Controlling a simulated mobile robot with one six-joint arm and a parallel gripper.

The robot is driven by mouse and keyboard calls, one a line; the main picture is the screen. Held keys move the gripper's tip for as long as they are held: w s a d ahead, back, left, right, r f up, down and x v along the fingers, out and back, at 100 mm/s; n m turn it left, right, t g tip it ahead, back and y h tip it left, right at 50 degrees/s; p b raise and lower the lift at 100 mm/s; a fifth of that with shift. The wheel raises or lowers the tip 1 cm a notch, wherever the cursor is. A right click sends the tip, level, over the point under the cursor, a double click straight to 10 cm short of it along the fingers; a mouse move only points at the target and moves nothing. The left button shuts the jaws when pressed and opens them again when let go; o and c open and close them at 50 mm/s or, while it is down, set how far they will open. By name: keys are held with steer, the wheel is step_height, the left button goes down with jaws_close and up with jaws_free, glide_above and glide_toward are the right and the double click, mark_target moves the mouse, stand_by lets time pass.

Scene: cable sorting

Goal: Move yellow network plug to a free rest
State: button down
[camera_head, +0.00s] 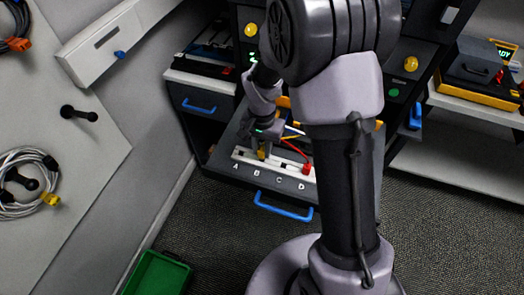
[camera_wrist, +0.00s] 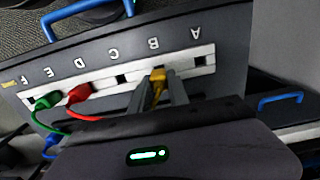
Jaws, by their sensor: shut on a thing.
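The yellow network plug (camera_wrist: 158,76) is between the fingers of my gripper (camera_wrist: 158,90), which is shut on it. The plug is at the white rest strip (camera_wrist: 101,84), by the letter B. I cannot tell whether it sits in the rest or just above it. In the head view the yellow plug (camera_head: 262,152) and my gripper (camera_head: 262,144) are small and partly hidden by my arm. The rest by C (camera_wrist: 121,78) shows an empty dark hole. The rest by A (camera_wrist: 200,60) also looks empty.
A red plug (camera_wrist: 79,93) stands by D and a green plug (camera_wrist: 46,101) by E, with their cables close by. The drawer has a blue handle (camera_head: 283,206). A green bin (camera_head: 158,272) stands on the floor. Coiled cables (camera_head: 30,195) hang at left.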

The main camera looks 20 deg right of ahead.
mark_target(262, 148)
step_height(262, 148, up, 8)
steer(key=p, duration=0.3)
steer(key=shift+r, duration=0.2)
step_height(262, 148, up, 3)
steer(key=p, duration=0.2)
steer(key=shift+r+p, duration=0.2)
steer(key=shift+p, duration=0.1)
